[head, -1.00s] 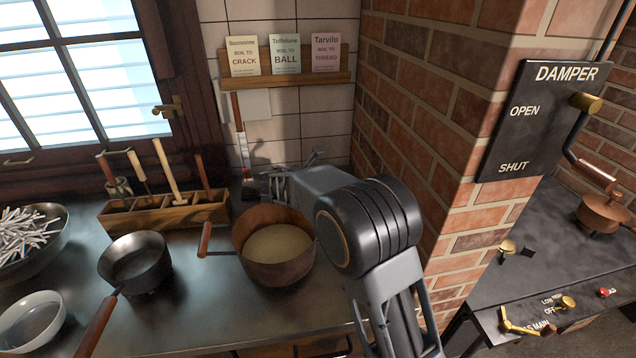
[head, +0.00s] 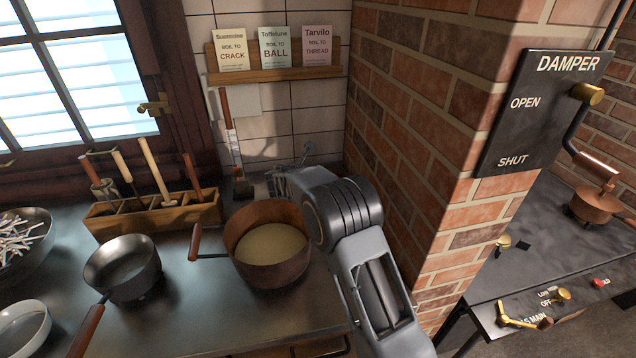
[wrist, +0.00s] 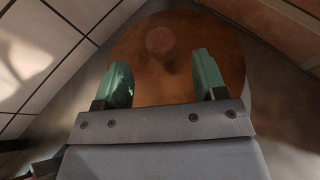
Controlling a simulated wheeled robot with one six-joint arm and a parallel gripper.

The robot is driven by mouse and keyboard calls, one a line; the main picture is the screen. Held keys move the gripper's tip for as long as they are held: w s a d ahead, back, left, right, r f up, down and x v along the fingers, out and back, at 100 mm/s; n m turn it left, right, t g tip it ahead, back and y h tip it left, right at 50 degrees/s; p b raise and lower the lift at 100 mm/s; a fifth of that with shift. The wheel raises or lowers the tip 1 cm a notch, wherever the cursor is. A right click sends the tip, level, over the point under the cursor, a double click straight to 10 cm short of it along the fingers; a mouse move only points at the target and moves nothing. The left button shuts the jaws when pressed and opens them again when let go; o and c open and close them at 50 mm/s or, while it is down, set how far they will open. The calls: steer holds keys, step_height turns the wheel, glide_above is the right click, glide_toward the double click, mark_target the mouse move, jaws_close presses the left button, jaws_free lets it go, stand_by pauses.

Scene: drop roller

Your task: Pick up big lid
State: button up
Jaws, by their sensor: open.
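In the wrist view, a large round copper-brown disc (wrist: 158,28), which looks like the big lid, fills the space ahead of my gripper. It lies in the corner by the white tiled wall. My gripper (wrist: 162,76) is open, its two green-tipped fingers apart over the near part of the disc, with nothing visible held between them. I cannot tell whether the fingers touch it. The near edge of the disc is hidden behind the gripper body. In the head view the disc is not visible, and my arm covers the corner where my gripper reaches.
A copper pan (head: 269,272) with pale contents stands close left of my arm. A dark saucepan (head: 123,268) and a wooden tool rack (head: 157,219) are further left. The brick pillar (head: 440,150) rises close on the right. A card shelf (head: 277,76) hangs above.

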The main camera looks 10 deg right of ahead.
steer(key=shift+p+x, duration=0.55)
steer(key=shift+x, duration=2.1)
steer(key=shift+s+f, duration=0.1)
steer(key=shift+s, duration=0.05)
steer(key=shift+c, duration=0.5)
jaws_close()
